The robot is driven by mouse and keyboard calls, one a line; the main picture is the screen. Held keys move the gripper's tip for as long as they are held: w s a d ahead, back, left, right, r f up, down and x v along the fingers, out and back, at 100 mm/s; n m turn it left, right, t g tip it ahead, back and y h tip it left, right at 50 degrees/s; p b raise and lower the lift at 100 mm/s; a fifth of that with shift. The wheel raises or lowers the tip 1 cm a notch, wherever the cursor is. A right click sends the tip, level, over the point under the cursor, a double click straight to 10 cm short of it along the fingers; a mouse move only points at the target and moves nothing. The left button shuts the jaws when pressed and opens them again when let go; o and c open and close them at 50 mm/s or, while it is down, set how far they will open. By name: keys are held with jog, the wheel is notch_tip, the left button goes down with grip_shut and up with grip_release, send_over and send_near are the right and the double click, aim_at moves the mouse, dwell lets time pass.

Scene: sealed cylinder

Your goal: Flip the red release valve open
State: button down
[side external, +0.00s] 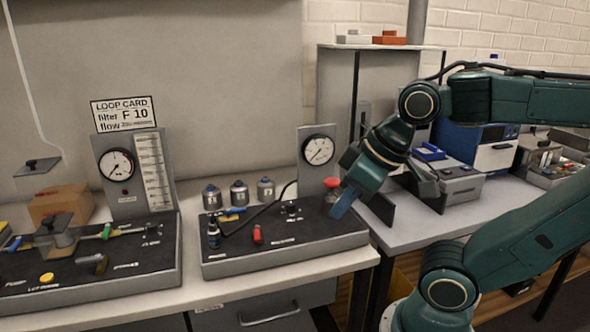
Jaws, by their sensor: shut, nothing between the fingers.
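A small red lever (257,234) stands upright at the front middle of the black-topped panel (290,254). A red cap (331,182) sits on a clear cylinder (330,199) at the panel's back right, below a round gauge (319,150). The labels are too small to read, so I cannot tell for certain which red part is the release valve. My gripper (341,208) is shut and empty, with its blue fingers pointing down beside the clear cylinder, right of the red lever. Whether it touches the cylinder I cannot tell.
Several grey canisters (239,193) stand behind the panel. A black hose (262,208) crosses the panel from a dark fitting (214,233). A second panel (100,265) with gauge and knobs stands at left. The strip in front of the panel is clear.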

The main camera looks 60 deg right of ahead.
jog(key=shift+s, duration=0.2)
jog(key=c, duration=1.5)
grip_release()
jog(key=shift+w, duration=0.1)
jog(key=shift+o, duration=0.3)
jog(key=shift+w+d+r+m, duration=0.1)
jog(key=shift+w+r+m, duration=0.15)
jog(key=shift+w+m, duration=0.2)
jog(key=m+g, duration=0.6)
jog(key=m, duration=0.5)
send_over(257, 235)
notch_tip(257, 235, down, 2)
jog(key=f, duration=0.1)
jog(key=shift+r, duration=0.2)
jog(key=shift+f, duration=0.15)
notch_tip(257, 235, down, 14)
jog(key=shift+r, duration=0.25)
